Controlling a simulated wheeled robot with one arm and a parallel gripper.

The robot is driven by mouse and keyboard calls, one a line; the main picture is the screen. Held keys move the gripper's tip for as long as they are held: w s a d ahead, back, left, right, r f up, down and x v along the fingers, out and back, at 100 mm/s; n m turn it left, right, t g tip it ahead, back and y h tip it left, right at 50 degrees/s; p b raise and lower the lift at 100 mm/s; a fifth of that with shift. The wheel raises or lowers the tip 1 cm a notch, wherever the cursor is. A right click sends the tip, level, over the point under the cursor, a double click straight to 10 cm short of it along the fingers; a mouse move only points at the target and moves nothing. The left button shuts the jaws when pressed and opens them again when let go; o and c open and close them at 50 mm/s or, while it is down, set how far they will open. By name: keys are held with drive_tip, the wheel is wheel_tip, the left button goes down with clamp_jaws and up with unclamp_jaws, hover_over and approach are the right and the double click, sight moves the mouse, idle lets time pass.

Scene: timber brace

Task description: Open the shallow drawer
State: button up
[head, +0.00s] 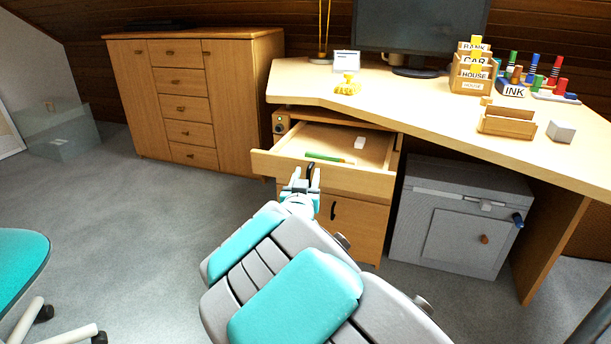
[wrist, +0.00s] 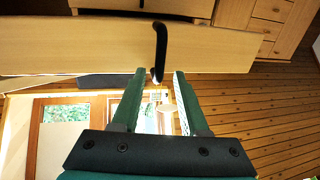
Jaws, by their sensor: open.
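The shallow drawer (head: 325,177) under the desk stands pulled out, with its inside showing. A green stick-like item (head: 326,158) and a small white block (head: 360,143) lie in it. Its front panel (wrist: 80,48) spans the wrist view, with a black upright handle (wrist: 159,45) on it. My gripper (head: 302,182) is at the drawer front, by the handle. In the wrist view its two fingers (wrist: 161,74) are apart, with one end of the handle between their tips. I see no finger closed on the handle; contact cannot be told.
Below the drawer is a cupboard door (head: 345,225) with a black handle. A grey safe-like box (head: 455,215) stands to its right. A wooden cabinet (head: 190,100) stands behind left. A teal chair (head: 20,265) is at lower left. Carpet between is clear.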

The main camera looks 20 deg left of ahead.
drive_tip(key=s, duration=0.7)
drive_tip(key=shift+s+d, duration=0.3)
drive_tip(key=shift+d, duration=0.05)
drive_tip(key=s+d+f+g+p, duration=0.1)
drive_tip(key=s+d+f+g, duration=0.3)
drive_tip(key=d, duration=0.3)
drive_tip(key=s+d+f+g+p, duration=0.1)
drive_tip(key=s+d+f+g, duration=0.15)
drive_tip(key=d+g, duration=0.35)
drive_tip(key=s+d+g, duration=0.3)
drive_tip(key=s+d, duration=0.3)
drive_tip(key=s, duration=0.4)
drive_tip(key=s+d+g+h+p, duration=0.1)
drive_tip(key=s+d+g, duration=0.2)
drive_tip(key=s+d, duration=0.3)
drive_tip(key=s+d+m+g+h+p, duration=0.1)
drive_tip(key=s+d+g, duration=0.2)
drive_tip(key=s+d, duration=0.4)
drive_tip(key=s, duration=0.8)
drive_tip(key=shift+r+g, duration=0.3)
drive_tip(key=shift+r, duration=0.1)
